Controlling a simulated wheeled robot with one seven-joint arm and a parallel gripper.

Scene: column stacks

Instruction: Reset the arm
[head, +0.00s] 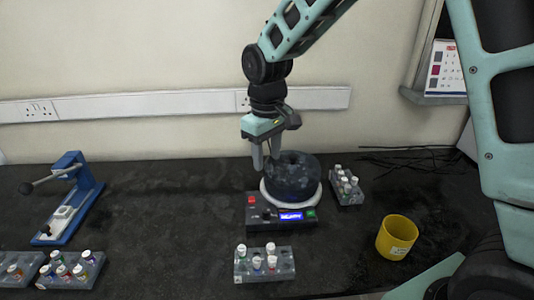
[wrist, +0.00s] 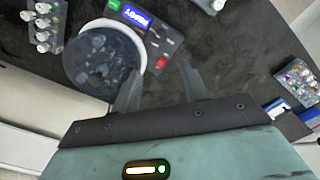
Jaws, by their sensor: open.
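My arm reaches in from the upper right of the head view, and my gripper (head: 266,163) points down above the bench. The gripper is open and empty.
Vial racks stand at the front middle (head: 265,266), right of the device (head: 346,188) and at the left front (head: 70,272). A blue lever press (head: 75,200) stands at the left, a yellow cup (head: 396,237) at the right. Cables lie by the wall. The bench between press and device is clear.

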